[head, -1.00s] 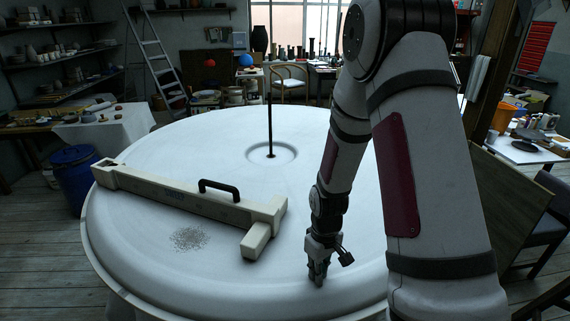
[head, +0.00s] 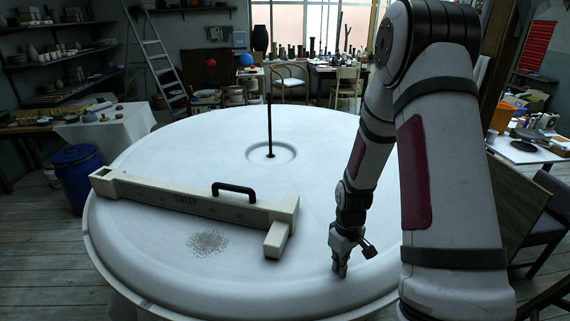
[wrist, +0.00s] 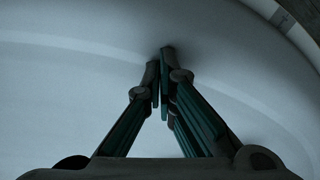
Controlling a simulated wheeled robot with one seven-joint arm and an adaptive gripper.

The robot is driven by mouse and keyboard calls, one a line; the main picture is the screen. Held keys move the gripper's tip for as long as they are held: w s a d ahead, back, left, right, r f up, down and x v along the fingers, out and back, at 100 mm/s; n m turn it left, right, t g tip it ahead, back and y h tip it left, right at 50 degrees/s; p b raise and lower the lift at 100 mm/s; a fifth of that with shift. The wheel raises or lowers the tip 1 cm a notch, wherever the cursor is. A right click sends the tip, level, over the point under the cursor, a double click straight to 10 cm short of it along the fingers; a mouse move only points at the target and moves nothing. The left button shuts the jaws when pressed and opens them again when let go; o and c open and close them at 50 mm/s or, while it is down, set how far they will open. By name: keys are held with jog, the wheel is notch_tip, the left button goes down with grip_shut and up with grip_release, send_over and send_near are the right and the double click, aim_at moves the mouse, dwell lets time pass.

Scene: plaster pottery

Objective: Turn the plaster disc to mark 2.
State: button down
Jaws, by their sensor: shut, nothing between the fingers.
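The large round white plaster disc (head: 200,160) fills the middle of the head view. A dark upright rod (head: 269,125) stands in the round recess at its centre. A cream beam (head: 150,191) with a black handle and blurred lettering lies across its left front part, with a short block at its right end. My gripper (head: 340,272) is shut and empty over the front right of the disc, fingertips down at its surface; I cannot tell whether they touch. The wrist view shows the closed fingertips (wrist: 160,60) against the white disc (wrist: 70,90). I cannot make out mark 2.
A grey speckled patch (head: 208,242) is on the disc in front of the beam. A blue barrel (head: 76,172) stands at the left and a ladder (head: 158,65) behind. A brown panel (head: 515,195) and a chair (head: 545,225) are close on the right.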

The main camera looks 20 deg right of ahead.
aim_at(385, 251)
jog(key=shift+d, duration=0.2)
jog(key=shift+s+d+f, duration=0.1)
jog(key=shift+d, duration=1.6)
jog(key=shift+s+d, duration=0.1)
jog(key=shift+d, duration=1.55)
jog(key=shift+s+d+f, duration=0.15)
jog(key=shift+d, duration=1.05)
jog(key=shift+a, duration=0.2)
jog(key=shift+f, duration=0.1)
jog(key=shift+w+d, duration=0.2)
jog(key=shift+d, duration=1.6)
jog(key=shift+w+d, duration=0.2)
jog(key=shift+d, duration=1.55)
jog(key=shift+r, duration=0.2)
